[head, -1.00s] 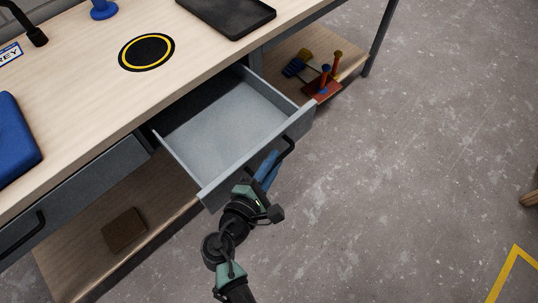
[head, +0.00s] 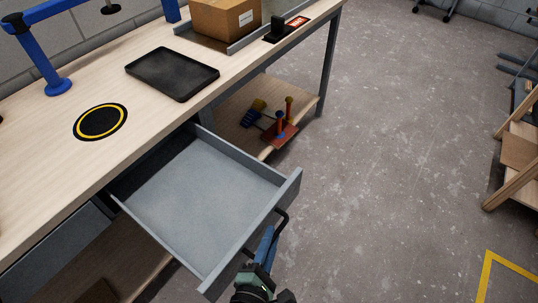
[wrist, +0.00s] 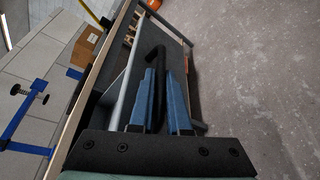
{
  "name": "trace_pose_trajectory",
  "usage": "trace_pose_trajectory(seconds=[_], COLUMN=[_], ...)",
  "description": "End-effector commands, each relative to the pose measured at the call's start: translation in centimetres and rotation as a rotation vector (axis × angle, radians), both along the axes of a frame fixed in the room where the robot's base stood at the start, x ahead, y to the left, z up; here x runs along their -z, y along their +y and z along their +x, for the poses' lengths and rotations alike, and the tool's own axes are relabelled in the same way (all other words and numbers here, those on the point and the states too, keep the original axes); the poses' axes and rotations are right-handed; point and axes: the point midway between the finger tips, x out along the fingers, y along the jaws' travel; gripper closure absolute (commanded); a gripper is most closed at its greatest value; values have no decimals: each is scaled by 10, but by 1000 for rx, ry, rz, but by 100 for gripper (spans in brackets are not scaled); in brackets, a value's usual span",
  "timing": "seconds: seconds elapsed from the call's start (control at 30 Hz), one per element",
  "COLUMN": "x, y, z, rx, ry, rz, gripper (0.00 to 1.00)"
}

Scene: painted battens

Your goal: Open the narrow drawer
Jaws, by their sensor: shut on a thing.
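The narrow drawer (head: 205,195) is a grey, empty tray pulled well out from under the workbench in the head view. Its front panel faces the lower right. A black bar handle (head: 281,224) sits on that front; it also shows in the wrist view (wrist: 157,62). My gripper (head: 267,245) is at the handle, its blue fingers on both sides of the bar. In the wrist view the fingers (wrist: 160,100) are shut on the handle, whose lower part lies between them.
The workbench top (head: 50,160) holds a black tray (head: 172,73), a black and yellow disc (head: 100,122) and a cardboard box (head: 225,17). A lower shelf (head: 240,115) carries small coloured things. Open concrete floor (head: 400,150) lies to the right.

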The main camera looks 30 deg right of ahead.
Motion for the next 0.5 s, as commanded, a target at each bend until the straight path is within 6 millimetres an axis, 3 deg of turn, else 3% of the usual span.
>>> trace_pose_trajectory(seconds=[0.03,0.07,0.2,0.5], x=[1,1,1,0], y=[1,1,1,1], z=[0,0,0,0], rx=[-2,-2,-2,-1], ry=[1,1,0,1], rz=[2,2,1,0], gripper=[100,80,55,55])
